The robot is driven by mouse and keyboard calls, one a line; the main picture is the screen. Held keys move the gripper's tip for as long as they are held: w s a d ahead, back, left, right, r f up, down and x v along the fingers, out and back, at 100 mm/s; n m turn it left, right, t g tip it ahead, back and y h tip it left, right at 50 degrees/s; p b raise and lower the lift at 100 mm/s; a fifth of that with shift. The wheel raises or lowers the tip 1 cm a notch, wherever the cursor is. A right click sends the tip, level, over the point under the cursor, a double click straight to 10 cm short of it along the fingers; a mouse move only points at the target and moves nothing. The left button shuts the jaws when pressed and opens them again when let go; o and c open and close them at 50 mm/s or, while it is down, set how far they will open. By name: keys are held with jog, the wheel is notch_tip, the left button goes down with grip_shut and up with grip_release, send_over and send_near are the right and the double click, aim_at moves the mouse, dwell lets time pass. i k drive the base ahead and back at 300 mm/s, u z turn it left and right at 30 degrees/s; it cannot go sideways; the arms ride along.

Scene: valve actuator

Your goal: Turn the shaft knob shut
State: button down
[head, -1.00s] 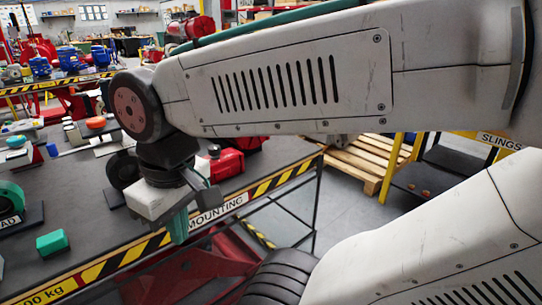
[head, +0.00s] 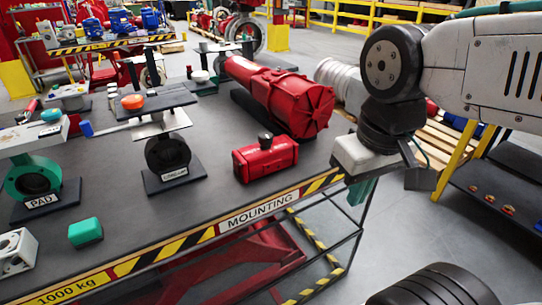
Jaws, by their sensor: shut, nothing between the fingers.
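A small red actuator (head: 268,161) lies on the dark bench top near its front right edge. A black shaft knob (head: 265,141) stands on top of it, small in the head view; its exact angle is too small to tell. My gripper (head: 361,192) points down to the right of the actuator, at the bench's right corner. Its teal fingers are shut and empty, apart from the knob. The grey wrist housing partly hides the fingers.
The bench (head: 190,225) also holds a large red cylinder (head: 285,95) behind the actuator, a black ring on a stand (head: 168,155), a green PAD ring (head: 32,178) and a green block (head: 86,232). The bench top around the small actuator's front is clear.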

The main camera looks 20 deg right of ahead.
aim_at(265, 138)
jog(key=k, duration=1.3)
jog(key=z, duration=0.5)
jog(key=i, duration=1.55)
jog(key=u, duration=0.8)
